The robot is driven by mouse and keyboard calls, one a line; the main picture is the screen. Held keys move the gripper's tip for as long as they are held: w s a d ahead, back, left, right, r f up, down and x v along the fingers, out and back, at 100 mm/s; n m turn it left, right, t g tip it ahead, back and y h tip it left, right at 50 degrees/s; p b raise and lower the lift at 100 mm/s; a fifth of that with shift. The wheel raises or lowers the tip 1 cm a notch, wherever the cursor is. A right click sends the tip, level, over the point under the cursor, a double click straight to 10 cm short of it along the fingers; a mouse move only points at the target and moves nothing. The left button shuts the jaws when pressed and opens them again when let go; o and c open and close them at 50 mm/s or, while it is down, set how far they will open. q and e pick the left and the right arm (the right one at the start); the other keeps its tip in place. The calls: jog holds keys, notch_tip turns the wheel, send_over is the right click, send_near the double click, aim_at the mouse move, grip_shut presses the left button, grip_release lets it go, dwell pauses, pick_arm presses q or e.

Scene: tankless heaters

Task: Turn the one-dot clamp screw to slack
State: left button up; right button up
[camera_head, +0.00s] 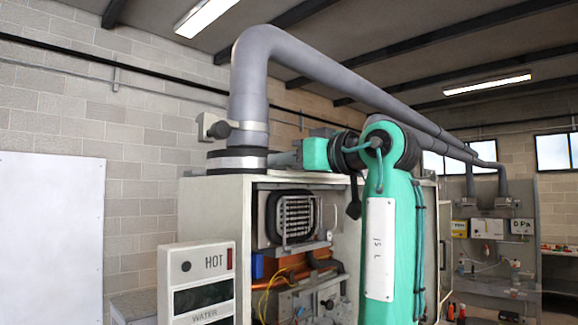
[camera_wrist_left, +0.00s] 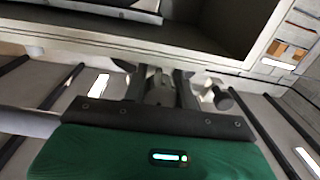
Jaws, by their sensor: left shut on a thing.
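A grey flue pipe (camera_head: 247,95) rises from the top of the heater cabinet (camera_head: 213,215). A pale metal clamp band (camera_head: 236,163) circles its foot. My left gripper (camera_head: 277,160) reaches in from the right at the band's right side. In the left wrist view, the left gripper's fingers (camera_wrist_left: 160,80) are shut on a small dark grey piece (camera_wrist_left: 157,93), apparently a clamp screw. The fingers hide most of it. A second dark knob (camera_head: 220,130) sticks out left of the pipe, higher up. No dot marks can be made out. My right gripper is not in view.
The cabinet front is open, showing a finned exchanger (camera_head: 297,218), copper parts and wires. A white panel marked HOT (camera_head: 197,283) stands in front at left. My green arm covers the cabinet's right side.

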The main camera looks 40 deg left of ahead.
pick_arm(q)
jog(key=shift+r, duration=0.1)
jog(key=o, duration=0.7)
jog(key=shift+d, duration=0.1)
jog(key=shift+d+b, duration=0.3)
jog(key=d+b, duration=0.5)
jog(key=d, duration=0.8)
jog(key=shift+s, duration=0.25)
